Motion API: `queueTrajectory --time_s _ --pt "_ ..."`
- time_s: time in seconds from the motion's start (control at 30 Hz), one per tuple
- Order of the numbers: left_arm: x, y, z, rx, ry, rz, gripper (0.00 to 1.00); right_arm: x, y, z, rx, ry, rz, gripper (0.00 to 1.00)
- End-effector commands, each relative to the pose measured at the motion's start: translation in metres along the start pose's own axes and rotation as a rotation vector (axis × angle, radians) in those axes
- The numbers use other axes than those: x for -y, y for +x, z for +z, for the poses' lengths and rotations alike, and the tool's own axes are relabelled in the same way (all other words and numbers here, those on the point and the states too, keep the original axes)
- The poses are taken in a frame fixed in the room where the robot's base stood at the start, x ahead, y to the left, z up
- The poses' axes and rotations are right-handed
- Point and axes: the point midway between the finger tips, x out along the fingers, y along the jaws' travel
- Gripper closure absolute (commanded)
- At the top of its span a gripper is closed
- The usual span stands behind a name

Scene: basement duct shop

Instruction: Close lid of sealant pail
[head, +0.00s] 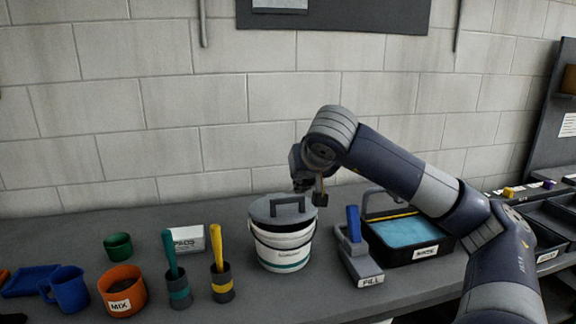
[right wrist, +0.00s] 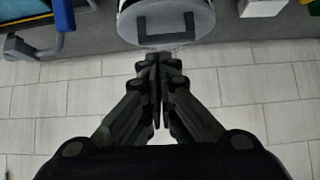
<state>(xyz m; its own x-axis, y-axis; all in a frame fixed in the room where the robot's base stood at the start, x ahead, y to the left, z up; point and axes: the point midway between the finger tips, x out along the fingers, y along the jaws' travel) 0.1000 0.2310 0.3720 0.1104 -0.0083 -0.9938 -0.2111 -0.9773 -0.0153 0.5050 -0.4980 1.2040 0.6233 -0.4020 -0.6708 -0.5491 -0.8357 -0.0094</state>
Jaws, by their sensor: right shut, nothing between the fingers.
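The sealant pail (head: 283,252) is a white bucket with a teal stripe and a dark wire bail, standing upright on the grey bench. Its grey lid (head: 268,212) with a dark raised handle (head: 288,204) lies over the top; I cannot tell whether it is fully seated. The lid also shows at the top of the right wrist view (right wrist: 193,18). My right gripper (head: 320,199) is shut and empty, at the lid's right rim in the head view. In the right wrist view its fingertips (right wrist: 156,62) are together beside the lid's edge; contact is unclear. My left gripper is not in view.
Right of the pail are a FILL-labelled block with a blue handle (head: 363,262) and a black tray with blue contents (head: 440,264). Left are two brush cups (head: 222,290), an orange MIX pot (head: 123,283) and a blue mug (head: 66,289). A block wall (head: 200,120) stands behind.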

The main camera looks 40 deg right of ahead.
Motion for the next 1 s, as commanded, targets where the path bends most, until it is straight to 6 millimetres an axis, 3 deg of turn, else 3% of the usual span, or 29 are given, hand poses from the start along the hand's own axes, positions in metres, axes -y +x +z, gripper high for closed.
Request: queueTrajectory --time_s 0.03,0.2,0.33,0.53,0.77,1.0 --pt "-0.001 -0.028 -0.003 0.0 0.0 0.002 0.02 0.002 -0.013 -0.024 0.026 0.004 -0.005 1.0" --pt "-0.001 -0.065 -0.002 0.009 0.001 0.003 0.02 0.008 -0.022 -0.056 0.115 -0.012 -0.012 1.0" --pt "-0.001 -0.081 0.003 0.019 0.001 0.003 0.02 0.011 -0.025 -0.068 0.161 -0.025 -0.016 1.0" --pt "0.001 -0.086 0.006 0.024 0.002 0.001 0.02 0.013 -0.022 -0.071 0.19 -0.035 -0.018 1.0" --pt "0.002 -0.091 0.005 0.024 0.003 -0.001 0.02 0.013 0.009 -0.064 0.194 -0.036 -0.016 1.0" --pt "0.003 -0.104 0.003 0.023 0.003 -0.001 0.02 0.014 0.059 -0.056 0.194 -0.035 -0.018 1.0"
